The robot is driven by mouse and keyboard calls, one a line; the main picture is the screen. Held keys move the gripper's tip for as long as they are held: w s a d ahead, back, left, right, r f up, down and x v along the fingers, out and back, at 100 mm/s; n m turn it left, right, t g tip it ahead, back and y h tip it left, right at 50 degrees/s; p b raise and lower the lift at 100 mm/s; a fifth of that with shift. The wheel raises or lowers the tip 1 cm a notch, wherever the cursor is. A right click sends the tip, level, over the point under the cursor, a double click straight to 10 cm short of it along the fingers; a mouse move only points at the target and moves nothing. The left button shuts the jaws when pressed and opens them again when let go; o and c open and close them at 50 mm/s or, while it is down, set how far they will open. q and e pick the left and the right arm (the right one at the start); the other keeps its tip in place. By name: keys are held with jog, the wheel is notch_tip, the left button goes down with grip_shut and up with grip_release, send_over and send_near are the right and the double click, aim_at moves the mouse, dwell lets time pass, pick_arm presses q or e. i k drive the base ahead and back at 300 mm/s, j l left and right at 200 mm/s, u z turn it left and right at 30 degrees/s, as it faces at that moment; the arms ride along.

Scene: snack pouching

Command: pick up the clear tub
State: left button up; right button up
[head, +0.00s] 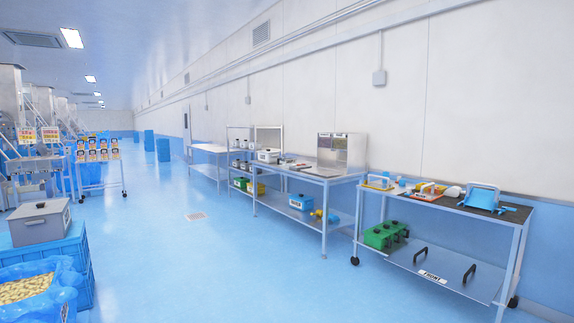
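I cannot make out a clear tub for certain in the head view. The near cart (472,200) at the right carries small orange, blue and white items on its top, too small to tell apart well. A pale rounded item (453,191) lies among them. Neither of my grippers is in view.
Long steel tables (325,178) line the right wall. A green box (385,235) sits on the near cart's lower shelf. At the left, a grey lidded box (40,222) stands on blue crates (55,255), beside a blue-lined bin of yellowish pieces (25,289). The middle floor is clear.

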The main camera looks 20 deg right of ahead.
aim_at(283, 160)
jog(key=i+l+z, duration=0.15)
jog(key=i, duration=0.15)
jog(key=i+z, duration=0.3)
jog(key=i, duration=5.9)
